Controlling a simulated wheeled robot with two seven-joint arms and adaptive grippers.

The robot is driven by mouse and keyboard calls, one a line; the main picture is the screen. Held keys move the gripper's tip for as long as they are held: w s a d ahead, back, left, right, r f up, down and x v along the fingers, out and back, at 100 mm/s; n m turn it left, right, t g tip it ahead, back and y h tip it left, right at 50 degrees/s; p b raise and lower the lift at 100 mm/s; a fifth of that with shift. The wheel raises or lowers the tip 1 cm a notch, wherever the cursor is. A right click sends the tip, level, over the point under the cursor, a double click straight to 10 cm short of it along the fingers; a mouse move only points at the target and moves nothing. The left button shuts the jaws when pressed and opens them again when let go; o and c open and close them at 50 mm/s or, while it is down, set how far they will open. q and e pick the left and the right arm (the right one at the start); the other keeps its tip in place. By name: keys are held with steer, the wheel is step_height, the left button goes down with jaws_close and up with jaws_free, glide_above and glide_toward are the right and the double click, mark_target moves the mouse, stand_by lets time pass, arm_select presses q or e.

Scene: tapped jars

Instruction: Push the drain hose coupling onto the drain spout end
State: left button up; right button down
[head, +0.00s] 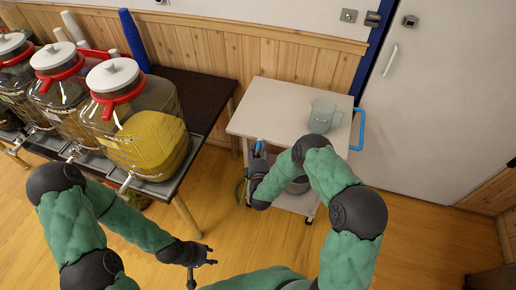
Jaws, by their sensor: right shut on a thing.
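My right gripper (257,162), at the left front edge of the white cart, is shut on a small part with blue and orange on it. I cannot tell whether this is the drain hose coupling, as the gripper hides most of it. A green hose-like strip (241,190) shows just left of and below that gripper. My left gripper (205,268) is open and empty over the wooden floor, below the jar table. The drain spout end cannot be made out; a metal tray (190,163) lies under the nearest jar, well left of my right gripper.
Several glass jars with red collars and white lids stand on the dark table (205,90); the nearest jar (150,135) holds yellow liquid and has a tap (125,184). A clear pitcher (322,116) stands on the cart (275,105). Floor between table and cart is free.

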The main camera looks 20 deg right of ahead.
steer(key=shift+s+a+f, duration=0.2)
steer(key=shift+s+a, duration=0.1)
steer(key=shift+s, duration=0.1)
steer(key=shift+s+a+r, duration=0.15)
steer(key=shift+s+a, duration=0.3)
steer(key=shift+s, duration=0.2)
stand_by(0.4)
steer(key=s+a+p, duration=0.1)
steer(key=s+a, duration=0.2)
steer(key=s, duration=0.2)
steer(key=shift+a, duration=0.25)
steer(key=shift+s+d, duration=0.1)
stand_by(0.4)
